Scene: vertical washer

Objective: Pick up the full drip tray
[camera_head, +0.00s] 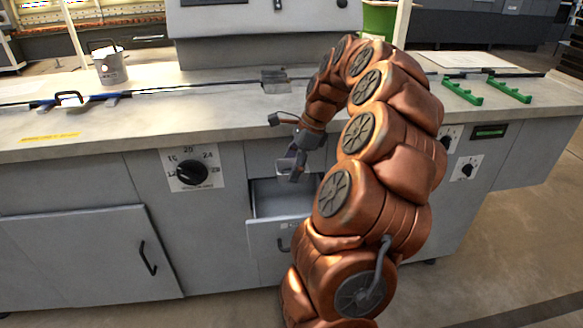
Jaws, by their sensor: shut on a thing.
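An open grey drawer (268,235) sticks out of the front of the machine. The pale metal drip tray (272,205) shows at this opening, and my arm hides its right side. My gripper (292,170) points down at the back of the tray, just below the countertop edge. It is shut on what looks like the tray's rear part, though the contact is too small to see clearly. I cannot make out the liquid in the tray or whether the tray is lifted.
The grey countertop (215,118) overhangs just above the drawer. A dial (191,173) is left of it, and a closed cabinet door (85,255) is further left. A metal bucket (110,68) and green brackets (463,92) stand on top. Floor shows at the right.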

